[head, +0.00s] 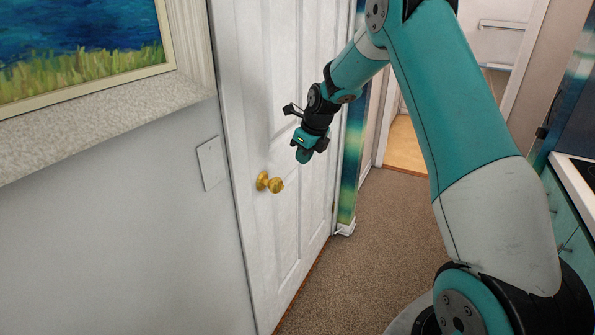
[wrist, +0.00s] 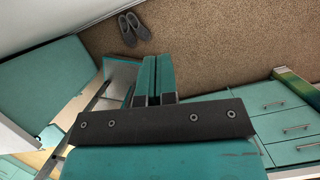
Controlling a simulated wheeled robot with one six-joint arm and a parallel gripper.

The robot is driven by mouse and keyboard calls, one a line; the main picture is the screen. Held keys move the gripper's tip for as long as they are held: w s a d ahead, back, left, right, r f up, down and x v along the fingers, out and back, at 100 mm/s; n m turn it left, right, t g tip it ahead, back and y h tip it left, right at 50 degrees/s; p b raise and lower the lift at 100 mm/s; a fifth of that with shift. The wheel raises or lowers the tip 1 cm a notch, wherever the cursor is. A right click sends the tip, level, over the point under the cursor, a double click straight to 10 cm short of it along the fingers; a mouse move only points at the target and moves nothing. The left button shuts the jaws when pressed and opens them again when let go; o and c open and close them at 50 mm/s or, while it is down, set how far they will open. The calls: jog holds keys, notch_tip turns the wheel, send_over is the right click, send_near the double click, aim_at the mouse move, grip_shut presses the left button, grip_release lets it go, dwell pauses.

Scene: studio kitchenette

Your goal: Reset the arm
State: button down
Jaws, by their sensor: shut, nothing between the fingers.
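My gripper (head: 304,155) hangs at the end of my teal arm in the head view, in front of the white door and a little above and right of its brass knob. In the wrist view the two teal fingers of my gripper (wrist: 154,75) lie side by side, shut with nothing between them. My arm is raised and bent, with its forearm reaching down to the left. The gripper appears apart from the knob.
The white door (head: 290,90) with a brass knob (head: 272,183) is shut. A light switch (head: 211,162) and a framed painting (head: 80,45) are on the left wall. Grey shoes (wrist: 134,28) and teal drawers (wrist: 288,125) show in the wrist view.

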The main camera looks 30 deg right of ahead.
jog(key=shift+s+r, duration=0.15)
jog(key=shift+r, duration=0.2)
